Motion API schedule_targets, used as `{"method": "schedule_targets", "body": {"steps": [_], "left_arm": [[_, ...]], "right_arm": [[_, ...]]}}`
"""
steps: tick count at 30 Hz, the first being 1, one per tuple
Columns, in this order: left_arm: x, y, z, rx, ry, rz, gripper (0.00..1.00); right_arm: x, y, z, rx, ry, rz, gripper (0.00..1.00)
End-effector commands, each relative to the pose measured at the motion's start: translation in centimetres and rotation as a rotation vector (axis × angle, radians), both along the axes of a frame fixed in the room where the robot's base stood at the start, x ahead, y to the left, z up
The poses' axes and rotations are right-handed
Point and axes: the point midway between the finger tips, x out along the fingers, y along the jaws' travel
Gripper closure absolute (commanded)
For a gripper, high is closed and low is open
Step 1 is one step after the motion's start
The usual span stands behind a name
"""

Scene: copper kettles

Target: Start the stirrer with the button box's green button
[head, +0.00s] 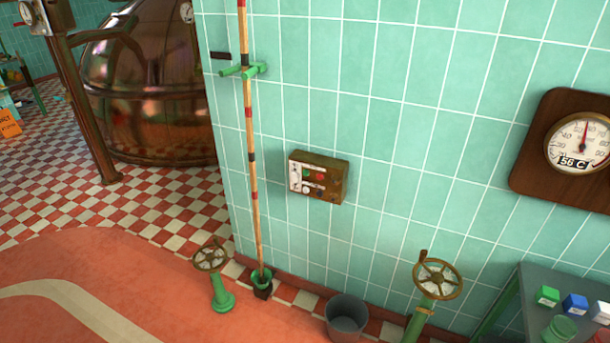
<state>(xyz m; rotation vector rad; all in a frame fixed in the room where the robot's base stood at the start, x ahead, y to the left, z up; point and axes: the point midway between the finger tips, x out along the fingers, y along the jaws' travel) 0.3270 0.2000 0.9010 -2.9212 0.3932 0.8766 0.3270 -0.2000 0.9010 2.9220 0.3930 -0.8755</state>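The button box (336,183) is a brownish box mounted on the green tiled wall, near the middle of the head view. Its front carries a small green spot that looks like the green button (307,171), with a red button (320,176) to the right of it. Pale labels or markings also show on the front, too small to read. A large copper kettle (150,95) stands at the upper left, partly cut off by the wall corner. I cannot make out a stirrer. Neither of my grippers shows in the head view.
A striped pole (251,150) stands against the wall left of the box. Two valve handwheels (210,257) (437,275) on green posts and a grey bucket (346,316) stand below. A gauge (579,143) reads 56 C. A table (512,301) with small boxes is at lower right.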

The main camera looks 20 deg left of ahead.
Motion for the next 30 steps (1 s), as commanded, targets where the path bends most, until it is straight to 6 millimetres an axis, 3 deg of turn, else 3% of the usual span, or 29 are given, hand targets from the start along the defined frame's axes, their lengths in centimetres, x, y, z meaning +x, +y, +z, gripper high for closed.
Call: {"method": "schedule_targets", "body": {"steps": [1,3,4,30], "left_arm": [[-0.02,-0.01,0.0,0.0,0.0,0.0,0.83],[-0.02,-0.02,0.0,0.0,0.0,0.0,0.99],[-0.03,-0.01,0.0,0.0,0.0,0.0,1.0],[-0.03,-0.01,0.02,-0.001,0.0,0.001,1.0]], "right_arm": [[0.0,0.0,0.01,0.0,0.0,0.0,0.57],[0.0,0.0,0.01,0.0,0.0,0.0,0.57],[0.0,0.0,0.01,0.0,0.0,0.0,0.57],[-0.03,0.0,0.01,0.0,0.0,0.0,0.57]]}}
